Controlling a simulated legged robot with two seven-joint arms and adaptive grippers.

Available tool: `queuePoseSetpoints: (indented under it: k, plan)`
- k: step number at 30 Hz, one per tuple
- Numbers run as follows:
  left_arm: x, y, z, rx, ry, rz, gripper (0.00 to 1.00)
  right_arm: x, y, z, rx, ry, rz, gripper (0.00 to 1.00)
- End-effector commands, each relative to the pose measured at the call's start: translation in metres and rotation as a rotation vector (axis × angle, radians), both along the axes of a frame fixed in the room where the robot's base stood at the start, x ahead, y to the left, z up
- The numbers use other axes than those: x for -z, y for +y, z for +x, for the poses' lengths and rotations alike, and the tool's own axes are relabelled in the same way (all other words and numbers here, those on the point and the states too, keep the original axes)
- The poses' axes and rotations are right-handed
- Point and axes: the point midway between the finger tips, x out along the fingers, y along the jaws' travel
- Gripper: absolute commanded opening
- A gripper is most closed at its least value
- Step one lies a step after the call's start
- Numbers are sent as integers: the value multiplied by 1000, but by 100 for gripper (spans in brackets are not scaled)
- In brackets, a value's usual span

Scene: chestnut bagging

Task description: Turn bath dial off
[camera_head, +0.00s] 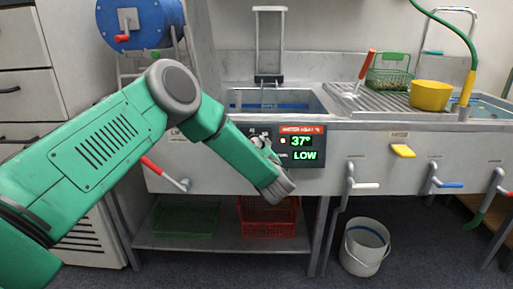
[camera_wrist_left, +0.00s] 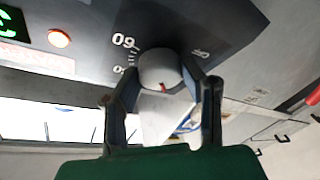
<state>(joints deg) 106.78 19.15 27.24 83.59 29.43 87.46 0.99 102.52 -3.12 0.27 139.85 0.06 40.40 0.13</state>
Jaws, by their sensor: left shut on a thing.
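The bath dial (camera_wrist_left: 160,68) is a pale round knob with a small red mark, on the dark control panel (camera_head: 303,142). In the left wrist view the two fingers of my left gripper (camera_wrist_left: 166,88) sit on either side of the knob and are shut on it. Printed numbers show on the panel beside the knob. In the head view my left gripper (camera_head: 266,147) is at the panel, and the forearm partly hides the dial. The display reads 37° and LOW, with a lit orange lamp (camera_wrist_left: 59,38). My right gripper is not in view.
The panel is on the front of a steel sink unit (camera_head: 225,180). A yellow bowl (camera_head: 431,95), a green basket (camera_head: 389,79) and a red-handled tool (camera_head: 366,65) are on the drainer. Lever taps stick out along the front. A white bucket (camera_head: 364,250) stands on the floor.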

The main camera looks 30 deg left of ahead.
Motion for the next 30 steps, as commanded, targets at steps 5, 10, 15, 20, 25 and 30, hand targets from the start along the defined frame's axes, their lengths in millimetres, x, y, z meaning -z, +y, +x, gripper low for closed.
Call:
queuePoseSetpoints:
  k: [5,10,15,20,25,30]
  plan:
    - [6,-3,-1,-48,-69,-144,7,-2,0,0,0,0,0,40]
    - [5,-3,0,-98,-148,-276,7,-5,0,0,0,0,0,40]
    - [4,-4,0,-148,-229,-407,7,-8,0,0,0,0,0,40]
    - [3,-4,1,-194,-305,-531,7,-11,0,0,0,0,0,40]
    - [1,-4,1,-245,-386,-661,7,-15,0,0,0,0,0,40]
    - [0,-4,1,-295,-466,-791,7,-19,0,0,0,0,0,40]
